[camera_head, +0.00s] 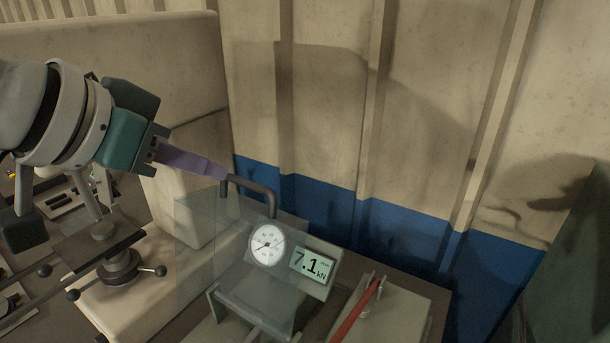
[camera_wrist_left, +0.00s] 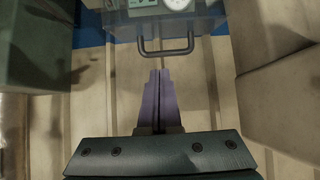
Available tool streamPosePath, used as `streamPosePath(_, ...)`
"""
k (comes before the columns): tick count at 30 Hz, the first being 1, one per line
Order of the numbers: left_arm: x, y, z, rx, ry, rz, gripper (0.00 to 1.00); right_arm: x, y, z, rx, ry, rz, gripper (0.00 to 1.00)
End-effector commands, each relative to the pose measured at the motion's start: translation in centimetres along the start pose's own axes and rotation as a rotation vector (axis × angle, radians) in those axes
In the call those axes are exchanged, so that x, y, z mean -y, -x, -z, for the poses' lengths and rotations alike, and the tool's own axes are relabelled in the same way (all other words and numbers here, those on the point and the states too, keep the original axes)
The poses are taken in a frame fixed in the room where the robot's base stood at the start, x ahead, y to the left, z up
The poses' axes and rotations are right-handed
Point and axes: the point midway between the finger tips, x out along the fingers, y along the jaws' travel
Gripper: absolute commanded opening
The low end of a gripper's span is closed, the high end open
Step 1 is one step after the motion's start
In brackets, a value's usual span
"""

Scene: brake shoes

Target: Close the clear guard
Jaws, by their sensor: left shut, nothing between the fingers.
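The clear guard (camera_head: 192,283) is a see-through panel in front of the machine, with a dark bar handle (camera_head: 262,189) at its top. The handle also shows in the left wrist view (camera_wrist_left: 166,53), just beyond the fingertips. My left gripper (camera_head: 224,173) is shut and empty, its purple fingers pointing at the left end of the handle. In the left wrist view the shut fingers (camera_wrist_left: 157,73) end close to the handle's bar. I cannot tell whether they touch it. My right gripper is not in view.
A round dial (camera_head: 267,245) and a display reading 7.1 kN (camera_head: 312,266) sit behind or beside the guard. A red lever (camera_head: 357,312) stands to the right. A clamp with ball-ended handles (camera_head: 118,267) is at the lower left. A ribbed beige and blue wall (camera_head: 330,120) closes off the back.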

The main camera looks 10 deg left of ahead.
Motion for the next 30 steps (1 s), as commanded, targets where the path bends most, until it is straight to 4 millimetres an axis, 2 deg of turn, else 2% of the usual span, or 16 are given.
streamPosePath(1,0.4,-1.0,0.7,-0.041,-0.005,-0.005,0.00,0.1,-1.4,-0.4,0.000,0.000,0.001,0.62)
streamPosePath(3,0.8,-1.3,2.0,-0.082,-0.011,-0.013,0.00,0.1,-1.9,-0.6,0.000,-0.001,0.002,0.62)
streamPosePath(8,1.1,-1.8,3.5,-0.115,-0.014,-0.021,0.00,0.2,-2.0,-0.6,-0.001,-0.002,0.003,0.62)
streamPosePath(11,1.0,-2.8,3.6,-0.113,-0.013,-0.023,0.00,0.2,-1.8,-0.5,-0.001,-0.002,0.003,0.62)
streamPosePath(21,0.8,-8.6,4.2,-0.111,-0.014,-0.022,0.00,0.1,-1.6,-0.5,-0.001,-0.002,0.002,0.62)
streamPosePath(27,0.8,-11.3,4.5,-0.112,-0.015,-0.021,0.00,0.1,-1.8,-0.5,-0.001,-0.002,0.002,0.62)
streamPosePath(30,0.8,-10.1,3.3,-0.109,-0.014,-0.019,0.00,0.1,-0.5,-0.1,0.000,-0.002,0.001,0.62)
